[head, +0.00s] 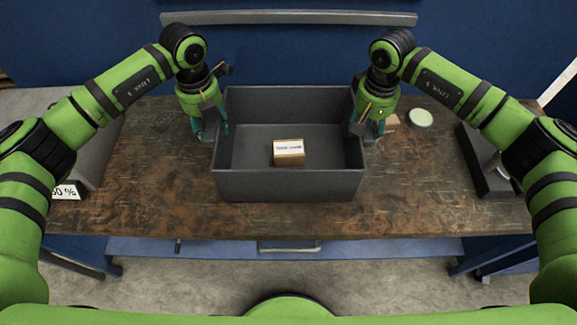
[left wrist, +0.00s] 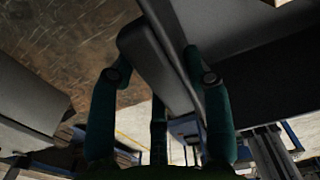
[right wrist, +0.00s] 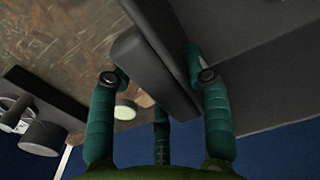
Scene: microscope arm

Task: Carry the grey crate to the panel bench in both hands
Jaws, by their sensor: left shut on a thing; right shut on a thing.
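The grey crate (head: 290,185) is over the brown worktop in the middle of the head view, open side up. A small labelled carton (head: 289,153) lies inside it. My left gripper (head: 216,132) is shut on the crate's left side, and its fingers straddle the wall (left wrist: 160,65) in the left wrist view. My right gripper (head: 364,131) is shut on the crate's right side, and its fingers straddle that wall (right wrist: 155,75) in the right wrist view. Whether the crate touches the worktop I cannot tell.
The worn brown worktop (head: 150,200) has bare room left and right of the crate. A dark-based device (head: 490,165) stands far right, a grey object (head: 97,160) far left. A blue wall is behind.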

